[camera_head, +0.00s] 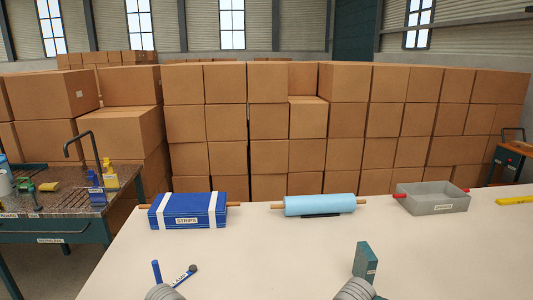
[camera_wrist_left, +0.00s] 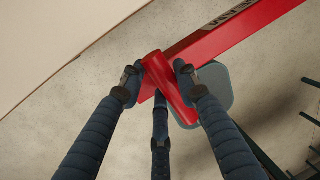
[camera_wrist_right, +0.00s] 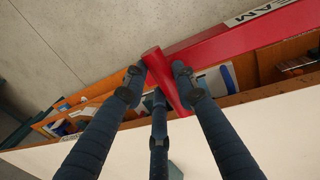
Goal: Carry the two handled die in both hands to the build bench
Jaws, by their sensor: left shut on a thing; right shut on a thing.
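The die is a red bar with a red cross handle at each gripper and a white label ending in "EAM". In the left wrist view, the die (camera_wrist_left: 225,35) runs to the upper right from my left gripper (camera_wrist_left: 157,75), which is shut on its handle. In the right wrist view, the die (camera_wrist_right: 255,32) also runs to the upper right, and my right gripper (camera_wrist_right: 157,75) is shut on the other handle. The die does not show in the head view. A white-topped bench (camera_head: 250,255) fills its lower part; no label names it as the build bench.
On the bench are a blue STRIPS box (camera_head: 187,222), a light-blue roll (camera_head: 320,204), a grey tray (camera_head: 433,197), a teal block (camera_head: 364,262) and a blue tool (camera_head: 157,272). A stone-topped sink table (camera_head: 55,205) stands left. Stacked cartons (camera_head: 300,125) wall off the back.

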